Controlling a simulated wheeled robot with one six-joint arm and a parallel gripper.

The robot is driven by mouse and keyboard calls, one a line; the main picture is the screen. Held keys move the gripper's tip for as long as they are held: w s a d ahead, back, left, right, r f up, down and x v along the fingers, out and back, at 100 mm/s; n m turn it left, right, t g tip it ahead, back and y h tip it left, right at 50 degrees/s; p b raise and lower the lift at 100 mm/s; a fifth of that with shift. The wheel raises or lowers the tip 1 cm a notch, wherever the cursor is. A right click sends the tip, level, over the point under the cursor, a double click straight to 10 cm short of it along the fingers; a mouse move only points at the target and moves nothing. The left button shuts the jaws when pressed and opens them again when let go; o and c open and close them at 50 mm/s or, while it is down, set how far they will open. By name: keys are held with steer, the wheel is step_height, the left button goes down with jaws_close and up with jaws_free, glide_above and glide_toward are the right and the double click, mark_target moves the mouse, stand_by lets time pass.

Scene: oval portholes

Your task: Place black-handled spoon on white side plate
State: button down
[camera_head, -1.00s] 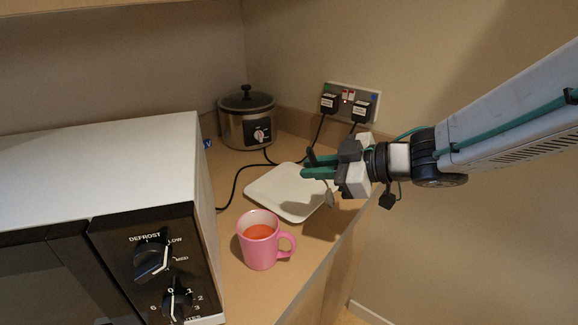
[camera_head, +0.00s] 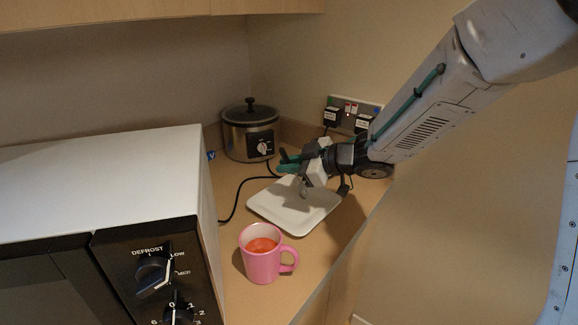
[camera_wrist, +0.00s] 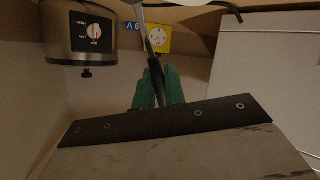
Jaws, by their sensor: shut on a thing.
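The white side plate (camera_head: 278,213) lies on the counter, squarish with rounded corners; a sliver of it shows at the top of the wrist view (camera_wrist: 190,2). My gripper (camera_head: 287,163) is above the plate's far edge. In the wrist view its green fingers (camera_wrist: 158,88) are shut on the black handle of the spoon (camera_wrist: 156,66). The spoon's metal part runs up toward the plate there and leaves the frame. In the head view a small silver piece, seemingly the spoon's bowl (camera_head: 304,190), hangs over the plate. Whether it touches the plate I cannot tell.
A pink mug (camera_head: 262,262) with orange-red liquid stands in front of the plate. A slow cooker (camera_head: 249,135) stands behind it, near the wall sockets (camera_head: 352,115). A black cable runs left of the plate. A white microwave (camera_head: 105,185) fills the left; the counter edge is at right.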

steer(key=shift+f, duration=0.25)
steer(key=c, duration=1.5)
jaws_free()
steer(key=shift+o, duration=0.2)
